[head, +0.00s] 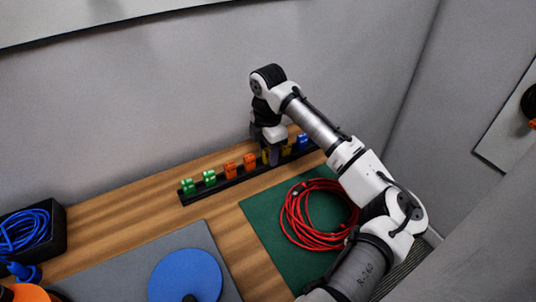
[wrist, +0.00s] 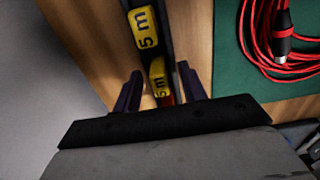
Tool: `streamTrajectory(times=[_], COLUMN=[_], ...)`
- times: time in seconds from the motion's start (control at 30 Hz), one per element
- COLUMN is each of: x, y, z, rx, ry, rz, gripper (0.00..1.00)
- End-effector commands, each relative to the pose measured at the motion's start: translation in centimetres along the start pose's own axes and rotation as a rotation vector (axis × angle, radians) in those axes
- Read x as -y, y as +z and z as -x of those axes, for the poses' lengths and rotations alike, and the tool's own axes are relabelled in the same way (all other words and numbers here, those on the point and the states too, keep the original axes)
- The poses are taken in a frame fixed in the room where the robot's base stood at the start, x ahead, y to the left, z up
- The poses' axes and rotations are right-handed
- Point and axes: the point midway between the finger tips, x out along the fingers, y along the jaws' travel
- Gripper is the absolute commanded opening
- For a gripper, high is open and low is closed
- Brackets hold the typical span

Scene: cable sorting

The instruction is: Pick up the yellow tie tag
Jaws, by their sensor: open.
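Two yellow tie tags marked "5 m" show in the wrist view, one nearer (wrist: 158,80) and one farther (wrist: 144,28). They sit in a row on the black rail (head: 232,181). My gripper (wrist: 160,70) is open above the rail, with a finger on each side of the nearer yellow tag. I cannot tell whether the fingers touch it. In the head view my gripper (head: 271,156) largely hides the yellow tags, and a bit of yellow (head: 287,150) shows beside it.
Green tags (head: 209,178), orange tags (head: 249,162) and a blue tag (head: 302,141) share the rail. A red cable coil (head: 290,226) lies on a green mat (head: 262,219). A blue disc (head: 185,272) is on a grey mat, and a black bin (head: 62,222) holds blue cable. The wall stands close behind.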

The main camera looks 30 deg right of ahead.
Motion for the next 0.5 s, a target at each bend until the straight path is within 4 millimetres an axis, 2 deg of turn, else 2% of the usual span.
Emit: streamTrajectory(times=[0.2,0.5], x=[0.0,-0.01], y=[-0.01,-0.02], z=[-0.06,-0.05], rx=[0.0,0.0], ry=[0.0,0.0], rz=[0.0,0.001], gripper=[0.41,0.01])
